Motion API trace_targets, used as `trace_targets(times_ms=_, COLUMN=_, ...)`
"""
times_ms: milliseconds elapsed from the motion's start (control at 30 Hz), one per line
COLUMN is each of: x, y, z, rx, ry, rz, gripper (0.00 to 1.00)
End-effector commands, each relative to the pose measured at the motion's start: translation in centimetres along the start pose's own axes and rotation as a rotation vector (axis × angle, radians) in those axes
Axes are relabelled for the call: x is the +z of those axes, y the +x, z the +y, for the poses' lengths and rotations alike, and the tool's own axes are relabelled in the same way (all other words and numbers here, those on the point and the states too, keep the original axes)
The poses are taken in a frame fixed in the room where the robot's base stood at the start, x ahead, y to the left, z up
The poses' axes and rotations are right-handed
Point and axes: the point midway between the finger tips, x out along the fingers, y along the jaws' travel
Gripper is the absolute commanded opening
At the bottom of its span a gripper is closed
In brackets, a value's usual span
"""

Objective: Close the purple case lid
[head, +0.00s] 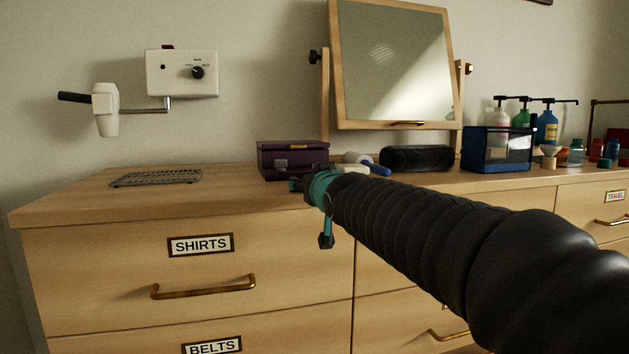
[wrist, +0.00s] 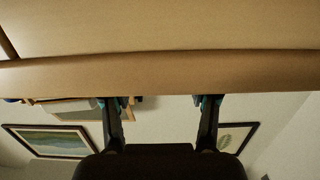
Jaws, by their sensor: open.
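The purple case (head: 285,163) stands on the dresser top, left of the mirror, in the head view. It is a small dark purple box with a grey latch on its front. From this angle I cannot tell whether its lid lies fully down or is slightly raised. My gripper (head: 310,211) is just in front of the dresser's front edge, near and a little below the case's right side. In the wrist view my gripper (wrist: 160,101) is open, with its two fingers apart and nothing between them. The case does not clearly show in the wrist view.
A grey wire rack (head: 156,178) lies left of the case. A black rounded box (head: 417,158) and a blue clear-fronted bin (head: 497,150) stand to the right. The mirror (head: 392,62) rises behind. The dresser top (head: 225,193) is bare between rack and case.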

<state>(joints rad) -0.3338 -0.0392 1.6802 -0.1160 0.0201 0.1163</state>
Motion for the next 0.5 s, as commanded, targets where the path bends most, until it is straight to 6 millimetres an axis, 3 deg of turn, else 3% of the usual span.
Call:
trace_targets(times_ms=33, x=0.7, y=-0.1, z=-0.1, rx=-0.001, ry=-0.001, rz=-0.016, gripper=0.67)
trace_targets(times_ms=500, x=-0.7, y=-2.8, z=0.0, rx=0.007, ry=0.000, rz=0.004, gripper=0.67)
